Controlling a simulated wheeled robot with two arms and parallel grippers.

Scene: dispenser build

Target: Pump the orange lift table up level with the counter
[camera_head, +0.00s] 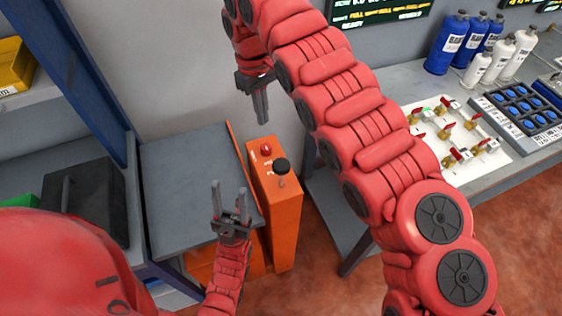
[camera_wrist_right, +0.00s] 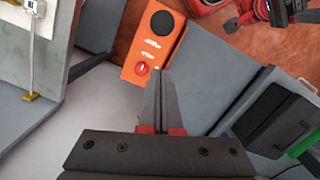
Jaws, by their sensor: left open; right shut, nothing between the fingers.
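The orange lift table has a flat grey top (camera_head: 185,175) and an orange post (camera_head: 282,215) at its right side. The post's upper face carries a red button (camera_head: 266,149) and a round black knob (camera_head: 282,166). They also show in the right wrist view, the red button (camera_wrist_right: 141,69) nearer my fingers and the black knob (camera_wrist_right: 162,22) beyond. My left gripper (camera_head: 229,187) is open and empty, left of the post and over the grey top's right part. My right gripper (camera_head: 262,120) is shut and empty, above and behind the post, apart from the button.
The counter (camera_head: 400,85) at the right holds blue and white bottles (camera_head: 452,45), a valve board (camera_head: 455,130) and a blue-button tray (camera_head: 520,105). A black box (camera_head: 95,205) sits left of the lift top. A blue upright (camera_head: 85,75) and shelf stand at the left.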

